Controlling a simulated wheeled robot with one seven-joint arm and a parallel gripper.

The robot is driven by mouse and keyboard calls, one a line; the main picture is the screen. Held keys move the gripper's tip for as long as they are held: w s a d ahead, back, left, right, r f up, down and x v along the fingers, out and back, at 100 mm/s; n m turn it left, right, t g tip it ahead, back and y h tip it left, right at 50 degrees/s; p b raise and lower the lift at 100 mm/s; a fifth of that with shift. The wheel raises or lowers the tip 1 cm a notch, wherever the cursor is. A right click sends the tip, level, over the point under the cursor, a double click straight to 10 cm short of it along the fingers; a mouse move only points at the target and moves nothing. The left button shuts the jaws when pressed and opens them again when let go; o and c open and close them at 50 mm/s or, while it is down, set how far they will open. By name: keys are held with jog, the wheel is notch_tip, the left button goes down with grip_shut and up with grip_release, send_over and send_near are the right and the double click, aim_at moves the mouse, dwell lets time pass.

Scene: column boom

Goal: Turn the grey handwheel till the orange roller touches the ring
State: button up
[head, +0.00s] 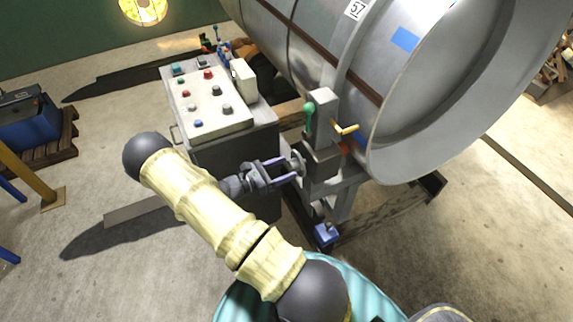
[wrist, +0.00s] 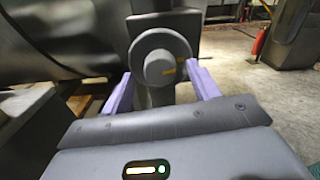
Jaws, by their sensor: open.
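The grey handwheel (wrist: 152,62) is a round disc with a hub and a small yellow mark, facing me in the wrist view. In the head view the handwheel (head: 299,163) shows small, at the side of a grey bracket. My gripper (head: 286,169) is open, with its purple fingers at the handwheel. In the wrist view my gripper (wrist: 158,82) has one finger on each side of the wheel; I cannot tell whether they touch it. A small orange-red part (head: 345,148), apparently the roller, is mostly hidden beside the ring (head: 376,125) of the large drum; contact cannot be told.
The grey bracket (head: 322,125) carries a green-knobbed lever (head: 309,108) and a yellow handle (head: 347,129). A control console (head: 212,108) with coloured buttons stands left of it. The steel drum (head: 320,45) fills the upper right. Open floor (head: 110,245) lies at left.

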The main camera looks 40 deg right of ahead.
jog(key=shift+s+d, duration=0.15)
jog(key=shift+d, duration=0.55)
jog(key=c, duration=1)
